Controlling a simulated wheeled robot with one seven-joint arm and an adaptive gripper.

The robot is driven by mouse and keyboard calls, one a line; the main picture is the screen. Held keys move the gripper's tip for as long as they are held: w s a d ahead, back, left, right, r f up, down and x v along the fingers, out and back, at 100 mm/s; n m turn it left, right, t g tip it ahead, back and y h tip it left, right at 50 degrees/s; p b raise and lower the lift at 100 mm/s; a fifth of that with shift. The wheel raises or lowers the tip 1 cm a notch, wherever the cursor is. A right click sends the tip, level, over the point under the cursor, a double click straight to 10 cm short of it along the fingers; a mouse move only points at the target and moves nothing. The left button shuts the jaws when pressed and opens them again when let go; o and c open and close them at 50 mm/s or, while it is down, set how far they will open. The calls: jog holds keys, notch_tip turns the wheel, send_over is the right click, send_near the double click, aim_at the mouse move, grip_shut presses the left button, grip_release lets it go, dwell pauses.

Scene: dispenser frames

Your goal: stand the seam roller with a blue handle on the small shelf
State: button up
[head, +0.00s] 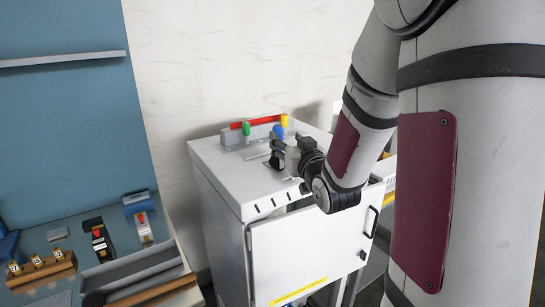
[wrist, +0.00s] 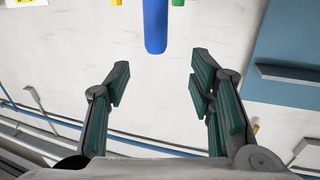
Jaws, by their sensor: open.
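The blue handle of the seam roller (wrist: 155,25) hangs into the top middle of the wrist view, and its upper part is cut off. In the head view a bit of blue (head: 278,132) shows at the rack on the white cabinet, partly behind my gripper. My gripper (head: 279,152) is over the cabinet top, in front of the rack. In the wrist view my gripper (wrist: 158,82) is open and empty, with the blue handle beyond its fingertips and in line with the gap. A narrow grey shelf (head: 60,60) is on the blue panel at upper left.
The rack (head: 232,138) has a red bar (head: 257,122), a green handle (head: 246,129) and a yellow handle (head: 284,120). The white cabinet (head: 215,160) stands below my arm. A bench at lower left holds a wooden block (head: 40,270), a grey tray (head: 130,268) and other items.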

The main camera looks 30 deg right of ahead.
aim_at(279, 131)
jog(key=b+x, duration=0.2)
jog(key=b, duration=0.2)
jog(key=shift+f, duration=0.15)
jog(key=shift+d+b, duration=0.1)
jog(key=shift+b, duration=0.95)
jog(key=shift+x, duration=1.35)
jog(key=shift+d+p+x, duration=0.1)
jog(key=shift+p+x, duration=0.1)
jog(key=shift+x, duration=1.1)
jog(key=shift+d+p+x, duration=0.15)
jog(key=shift+p+x, duration=0.05)
jog(key=shift+x, duration=1.15)
jog(key=shift+s+f, duration=0.1)
jog(key=shift+c, duration=0.5)
grip_shut()
